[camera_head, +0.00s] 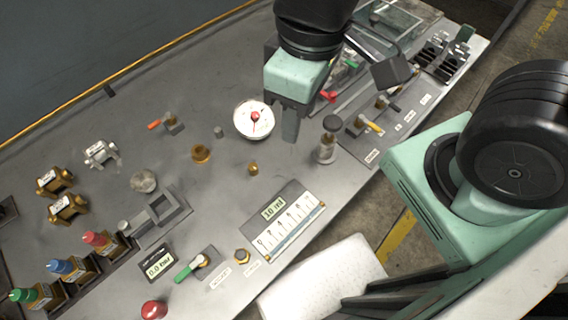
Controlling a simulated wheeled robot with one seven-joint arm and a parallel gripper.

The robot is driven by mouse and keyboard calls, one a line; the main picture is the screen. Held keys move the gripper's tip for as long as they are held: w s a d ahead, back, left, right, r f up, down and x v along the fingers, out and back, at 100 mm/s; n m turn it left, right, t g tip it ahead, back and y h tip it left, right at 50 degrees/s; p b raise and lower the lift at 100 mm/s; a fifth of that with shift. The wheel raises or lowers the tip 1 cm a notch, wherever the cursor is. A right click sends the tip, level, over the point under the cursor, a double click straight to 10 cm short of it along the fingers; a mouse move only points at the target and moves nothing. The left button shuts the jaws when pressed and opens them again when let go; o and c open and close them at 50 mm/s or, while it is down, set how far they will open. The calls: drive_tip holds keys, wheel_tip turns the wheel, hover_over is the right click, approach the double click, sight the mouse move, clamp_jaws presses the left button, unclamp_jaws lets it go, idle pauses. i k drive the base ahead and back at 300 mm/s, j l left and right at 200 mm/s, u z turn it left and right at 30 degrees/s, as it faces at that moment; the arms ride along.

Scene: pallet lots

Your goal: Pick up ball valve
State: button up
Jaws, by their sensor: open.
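A small valve with an orange lever (168,123) lies loose on the grey table (225,80), left of the white round gauge. It looks like a ball valve. A second lever valve, with a green handle (189,270), sits on a dark plate near the front edge. Another, with a yellow handle (374,126), is on a panel at the right. My gripper (290,125) points down above the table, just right of the gauge (254,119). It is open, with nothing visible between its fingers, and apart from the orange-lever valve. The fingers partly overlap one another in this view.
Brass fittings (201,154) and a grey cylinder stand near the gauge. A dark bracket (157,213), a display box (157,263) and a labelled tray (287,222) are toward the front. Capped bottles (67,268) are at the left. The table's upper left is mostly clear.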

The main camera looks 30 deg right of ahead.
sight(340, 70)
drive_tip(key=l+z, duration=0.7)
drive_tip(key=i+l+z, duration=0.15)
drive_tip(key=l+z, duration=0.2)
